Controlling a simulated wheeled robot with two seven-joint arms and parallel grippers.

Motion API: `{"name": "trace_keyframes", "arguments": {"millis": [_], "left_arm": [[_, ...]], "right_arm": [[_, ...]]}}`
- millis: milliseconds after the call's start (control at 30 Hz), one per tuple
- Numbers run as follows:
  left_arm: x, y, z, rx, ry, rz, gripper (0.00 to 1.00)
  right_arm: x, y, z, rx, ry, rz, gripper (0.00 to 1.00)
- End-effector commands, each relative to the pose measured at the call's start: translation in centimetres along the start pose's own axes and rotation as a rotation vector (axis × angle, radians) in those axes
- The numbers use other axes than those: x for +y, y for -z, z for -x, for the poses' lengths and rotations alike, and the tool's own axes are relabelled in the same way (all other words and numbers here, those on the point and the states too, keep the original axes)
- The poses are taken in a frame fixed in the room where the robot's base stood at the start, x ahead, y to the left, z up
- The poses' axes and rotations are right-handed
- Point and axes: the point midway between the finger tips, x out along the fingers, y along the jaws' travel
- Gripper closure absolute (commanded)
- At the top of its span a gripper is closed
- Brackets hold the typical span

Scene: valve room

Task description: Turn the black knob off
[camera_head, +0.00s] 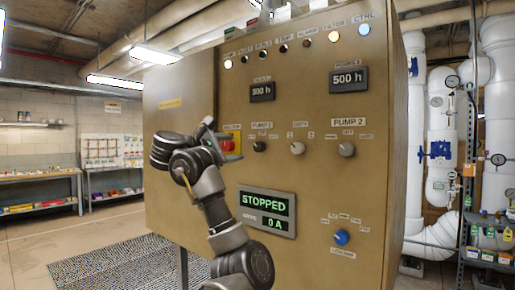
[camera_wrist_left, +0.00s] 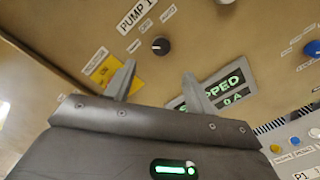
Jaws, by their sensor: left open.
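The black knob (camera_head: 259,146) sits on the tan panel below the PUMP 1 label. It shows just beyond my fingertips in the left wrist view (camera_wrist_left: 160,45), with a small pale mark on its face. My left gripper (camera_head: 228,143) is in front of the panel, to the left of the knob. In the left wrist view its two fingers (camera_wrist_left: 158,85) are spread apart with nothing between them, and the knob stands clear of both. The gripper partly hides a red button (camera_head: 227,145) on a yellow plate. My right gripper is in neither view.
Grey knobs (camera_head: 297,148) and (camera_head: 346,149) sit to the right on the same row. A blue knob (camera_head: 341,237) is lower right. A green display (camera_head: 266,209) reads STOPPED and 0 A. White pipes (camera_head: 440,130) stand right of the cabinet.

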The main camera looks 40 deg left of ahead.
Motion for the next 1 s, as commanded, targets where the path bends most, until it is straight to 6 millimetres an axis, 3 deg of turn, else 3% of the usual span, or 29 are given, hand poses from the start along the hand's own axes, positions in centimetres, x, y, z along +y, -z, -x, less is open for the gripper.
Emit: {"name": "trace_keyframes", "arguments": {"millis": [167, 600, 800, 1000], "left_arm": [[0.0, -0.3, -1.8, -0.003, 0.007, 0.000, 0.46], [-0.1, -0.3, -9.5, -0.001, 0.008, -0.001, 0.46], [-0.2, -0.2, -10.9, 0.000, 0.006, -0.004, 0.46], [-0.3, -0.1, -11.2, 0.001, 0.006, -0.005, 0.46]], "right_arm": [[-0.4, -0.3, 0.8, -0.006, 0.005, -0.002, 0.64], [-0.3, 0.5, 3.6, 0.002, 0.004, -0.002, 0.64], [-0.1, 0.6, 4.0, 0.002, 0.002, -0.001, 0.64], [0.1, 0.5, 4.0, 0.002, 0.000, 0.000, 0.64]]}}
